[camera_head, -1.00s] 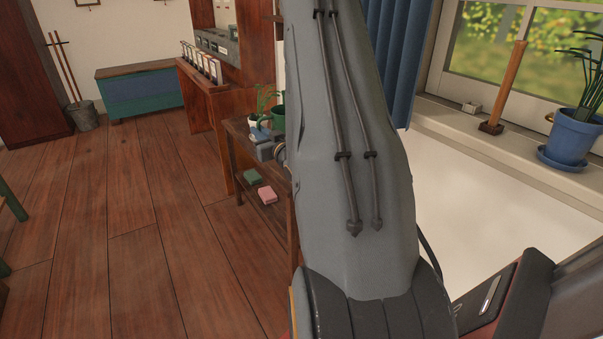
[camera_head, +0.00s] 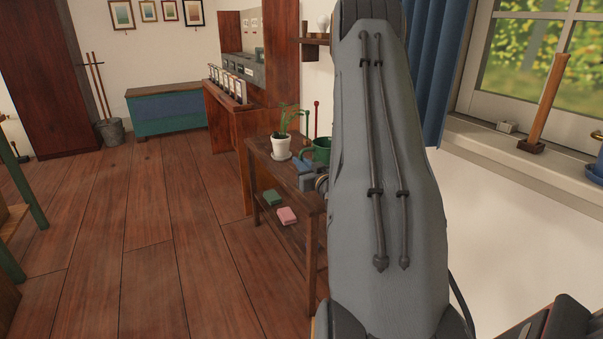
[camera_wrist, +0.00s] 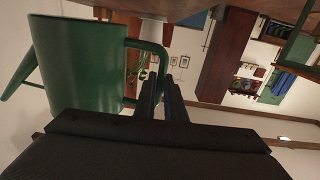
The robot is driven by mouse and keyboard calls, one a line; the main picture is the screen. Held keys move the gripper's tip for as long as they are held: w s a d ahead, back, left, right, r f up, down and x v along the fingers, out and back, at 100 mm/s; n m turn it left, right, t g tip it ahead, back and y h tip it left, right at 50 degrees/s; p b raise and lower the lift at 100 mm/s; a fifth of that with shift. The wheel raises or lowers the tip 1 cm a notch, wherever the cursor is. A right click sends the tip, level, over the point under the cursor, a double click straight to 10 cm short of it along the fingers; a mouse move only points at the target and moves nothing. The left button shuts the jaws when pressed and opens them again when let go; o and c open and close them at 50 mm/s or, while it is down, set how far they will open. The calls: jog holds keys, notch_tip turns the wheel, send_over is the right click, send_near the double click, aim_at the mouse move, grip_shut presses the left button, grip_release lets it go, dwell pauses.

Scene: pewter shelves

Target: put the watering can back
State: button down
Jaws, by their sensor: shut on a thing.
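The green watering can (camera_wrist: 85,65) fills the left of the wrist view, with its spout toward the left edge and its handle on the right. My gripper (camera_wrist: 160,88) is shut on that handle. In the head view the can (camera_head: 320,151) shows as a green shape beside my arm, partly hidden by it. It appears above the right part of a small dark wooden table (camera_head: 269,160); I cannot tell its height over the top.
A potted plant in a white pot (camera_head: 280,144) stands on the table. A green block (camera_head: 270,197) and a pink block (camera_head: 287,215) lie on its lower shelf. The windowsill (camera_head: 490,150) is at right. Open wooden floor (camera_head: 130,230) lies at left.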

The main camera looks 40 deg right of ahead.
jog(key=shift+f+b, duration=0.3)
jog(key=shift+f, duration=1.2)
jog(key=c, duration=1.8)
grip_release()
jog(key=shift+f, duration=0.15)
